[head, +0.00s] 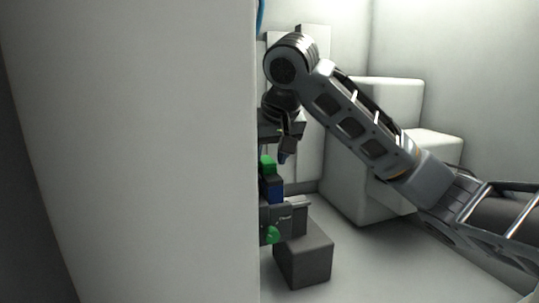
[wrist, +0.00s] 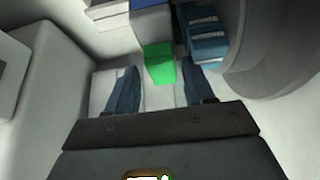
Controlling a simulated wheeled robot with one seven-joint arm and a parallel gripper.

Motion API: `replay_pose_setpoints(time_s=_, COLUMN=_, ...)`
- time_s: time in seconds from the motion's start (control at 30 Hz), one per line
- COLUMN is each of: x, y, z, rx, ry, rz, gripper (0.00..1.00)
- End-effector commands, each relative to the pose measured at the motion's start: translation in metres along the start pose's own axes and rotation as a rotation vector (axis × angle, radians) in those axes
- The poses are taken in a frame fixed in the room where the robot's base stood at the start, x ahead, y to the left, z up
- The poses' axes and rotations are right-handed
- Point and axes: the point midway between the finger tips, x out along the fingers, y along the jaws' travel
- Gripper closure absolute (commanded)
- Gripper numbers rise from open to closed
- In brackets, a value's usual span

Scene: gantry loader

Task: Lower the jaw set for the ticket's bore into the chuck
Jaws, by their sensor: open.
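My gripper (head: 283,154) points down in the head view, just above a green block (head: 267,163). In the wrist view my gripper (wrist: 159,68) is open, one finger on each side of a green block (wrist: 160,62); I cannot tell whether they touch it. The green block adjoins a grey piece with a blue part (wrist: 145,4). In the head view a blue block (head: 274,189) sits below the green one, above a dark grey part with small lettering. Teal pieces with pale stripes (wrist: 203,42) lie to the right in the wrist view. I cannot identify the chuck or ticket for certain.
A large pale panel (head: 140,150) hides the left of the head view. A dark grey box (head: 303,256) stands on the floor, with a green round part (head: 272,235) beside it. White blocks (head: 385,170) stand behind my arm.

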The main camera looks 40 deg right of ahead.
Motion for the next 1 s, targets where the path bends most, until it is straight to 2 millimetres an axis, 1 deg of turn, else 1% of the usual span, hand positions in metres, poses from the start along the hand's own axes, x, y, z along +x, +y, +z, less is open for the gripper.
replay_pose_setpoints(time_s=0.03, x=-0.006, y=-0.003, z=-0.001, rx=-0.006, ry=0.004, rz=-0.006, gripper=0.39)
replay_pose_setpoints(time_s=0.3, x=-0.049, y=-0.001, z=-0.002, rx=-0.008, ry=0.008, rz=-0.002, gripper=0.39)
replay_pose_setpoints(time_s=0.5, x=-0.071, y=0.0, z=-0.001, rx=-0.004, ry=0.006, rz=-0.001, gripper=0.39)
replay_pose_setpoints(time_s=0.63, x=-0.076, y=0.001, z=0.0, rx=-0.002, ry=0.004, rz=0.0, gripper=0.39)
replay_pose_setpoints(time_s=1.0, x=-0.079, y=0.001, z=-0.001, rx=-0.001, ry=0.003, rz=0.0, gripper=0.39)
